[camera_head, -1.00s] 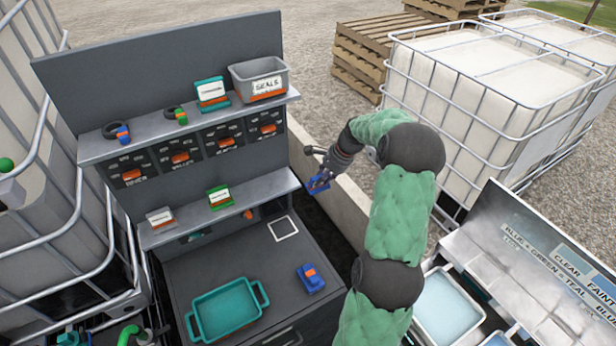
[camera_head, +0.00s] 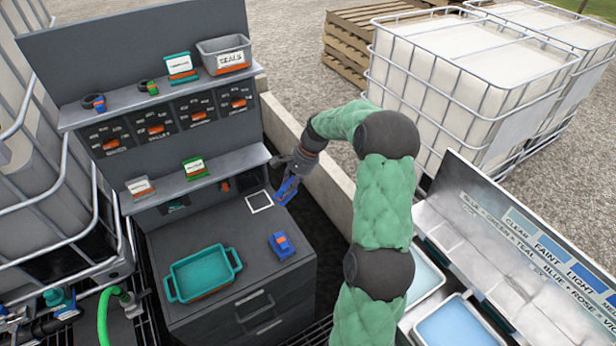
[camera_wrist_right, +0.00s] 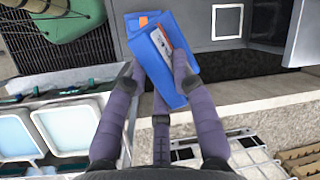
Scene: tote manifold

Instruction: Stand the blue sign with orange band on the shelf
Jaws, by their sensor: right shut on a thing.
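The blue sign (camera_head: 287,190) is held by my right gripper (camera_head: 289,178), just off the right front end of the lower shelf (camera_head: 230,163) and apart from it. In the right wrist view my right gripper (camera_wrist_right: 160,88) is shut on the sign (camera_wrist_right: 152,68), whose white label plate with an orange edge faces the camera. The sign looks tilted. Fingers hide part of it. The lower shelf holds a green sign (camera_head: 194,167) and a grey sign with an orange band (camera_head: 140,187); its right part is bare. My left gripper is out of view.
The upper shelf (camera_head: 135,106) carries a teal sign (camera_head: 180,66), a grey bin (camera_head: 224,56) and two small rings. A low wall (camera_head: 325,190) runs at right.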

